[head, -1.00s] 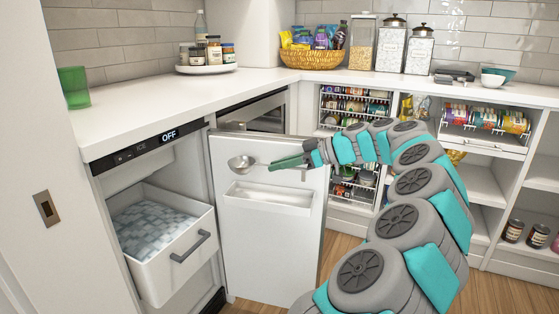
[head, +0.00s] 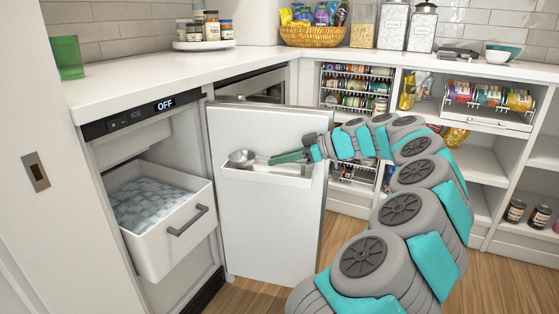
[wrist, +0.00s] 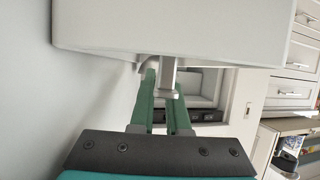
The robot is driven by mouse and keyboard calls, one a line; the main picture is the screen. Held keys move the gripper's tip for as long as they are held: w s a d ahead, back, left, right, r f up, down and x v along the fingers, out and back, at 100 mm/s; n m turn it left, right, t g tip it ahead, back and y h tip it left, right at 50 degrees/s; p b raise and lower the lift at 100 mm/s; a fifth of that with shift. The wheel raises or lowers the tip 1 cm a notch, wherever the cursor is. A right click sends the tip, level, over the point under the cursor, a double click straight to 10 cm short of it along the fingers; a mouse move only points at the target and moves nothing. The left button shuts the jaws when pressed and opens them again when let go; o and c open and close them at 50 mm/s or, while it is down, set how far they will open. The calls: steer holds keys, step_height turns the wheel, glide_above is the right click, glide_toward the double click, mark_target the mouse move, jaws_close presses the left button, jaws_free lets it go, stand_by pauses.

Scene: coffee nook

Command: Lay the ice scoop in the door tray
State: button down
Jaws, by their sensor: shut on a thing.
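The ice scoop has a round metal bowl (head: 241,157) and a grey metal handle. My gripper (head: 274,159) has green fingers, shut on the handle from the right. The white door tray (head: 265,179) is fixed to the inside of the open ice-maker door. The scoop lies about level at the tray's top edge, its bowl over the left end. I cannot tell whether it touches the tray. In the wrist view the handle (wrist: 168,76) shows between the green fingers, close below a white body, likely the tray (wrist: 170,28). The bowl is hidden there.
The door (head: 270,235) stands open beside the ice maker. Its ice bin (head: 165,235), full of ice, is pulled out to the left. A white counter (head: 180,72) runs above. Shelves with cans and jars (head: 515,210) stand behind and right of my arm.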

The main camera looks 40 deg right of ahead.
steer(key=c, duration=0.8)
jaws_free()
steer(key=shift+s+d, duration=0.1)
steer(key=v, duration=0.7)
steer(key=shift+s+d+r, duration=0.1)
steer(key=shift+s+d, duration=0.05)
steer(key=shift+s, duration=0.05)
